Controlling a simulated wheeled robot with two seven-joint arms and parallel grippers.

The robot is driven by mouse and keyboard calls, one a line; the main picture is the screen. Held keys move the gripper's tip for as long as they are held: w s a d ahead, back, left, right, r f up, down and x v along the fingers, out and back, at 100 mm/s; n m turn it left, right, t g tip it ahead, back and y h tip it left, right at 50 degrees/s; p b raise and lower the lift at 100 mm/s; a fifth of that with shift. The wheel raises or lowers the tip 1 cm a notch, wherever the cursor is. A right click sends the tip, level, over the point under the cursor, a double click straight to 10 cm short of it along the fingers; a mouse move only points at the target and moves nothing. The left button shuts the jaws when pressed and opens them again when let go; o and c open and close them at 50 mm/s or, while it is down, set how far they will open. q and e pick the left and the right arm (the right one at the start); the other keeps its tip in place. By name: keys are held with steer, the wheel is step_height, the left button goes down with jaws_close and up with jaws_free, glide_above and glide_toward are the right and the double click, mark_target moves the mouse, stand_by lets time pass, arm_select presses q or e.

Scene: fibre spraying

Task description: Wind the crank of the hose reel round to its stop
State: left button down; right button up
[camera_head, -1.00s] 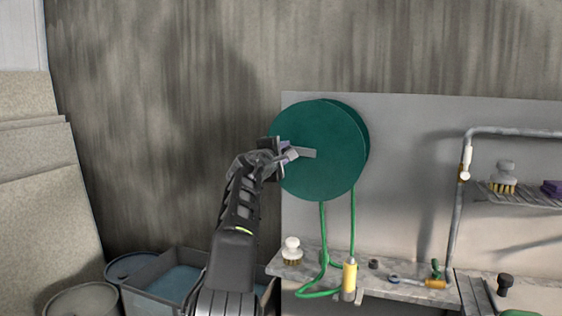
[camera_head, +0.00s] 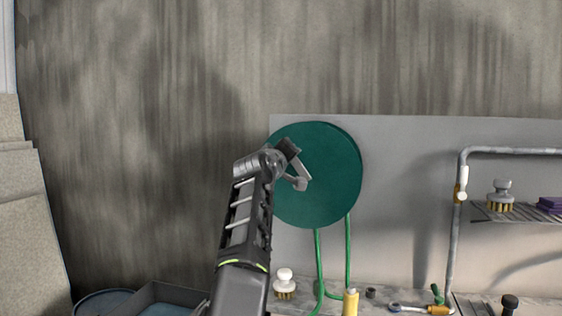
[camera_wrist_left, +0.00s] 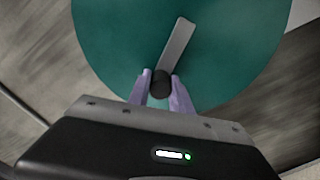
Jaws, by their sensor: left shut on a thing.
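The hose reel (camera_head: 335,180) is a dark green disc on a grey wall panel, with a green hose (camera_head: 348,250) hanging below it. Its crank (camera_head: 301,168) is a short grey arm on the disc's front, pointing up and left from near the middle in the head view. My left gripper (camera_head: 288,149) is at the crank's outer end, at the disc's upper left. In the left wrist view, its purple fingers (camera_wrist_left: 161,93) are shut around the black crank knob (camera_wrist_left: 160,83), and the grey crank arm (camera_wrist_left: 177,45) runs away from it. My right gripper is out of view.
A stone ledge below holds a white-knobbed brush (camera_head: 285,283) and a yellow hose nozzle (camera_head: 350,302). A pipe frame (camera_head: 455,225) and a wire shelf (camera_head: 500,212) with another brush stand at the right. The wall above the reel is clear.

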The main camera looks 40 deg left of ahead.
arm_select(q)
steer(key=shift+w+d+r+m, duration=0.15)
steer(key=shift+w+d+m, duration=0.1)
steer(key=shift+d+m, duration=0.3)
steer(key=c, duration=1.2)
jaws_free()
steer(key=shift+o, duration=0.2)
steer(key=shift+s+d+b, duration=0.1)
steer(key=shift+s+b, duration=0.35)
steer(key=shift+b, duration=0.15)
steer(key=b+v, duration=0.6)
steer(key=v, duration=0.1)
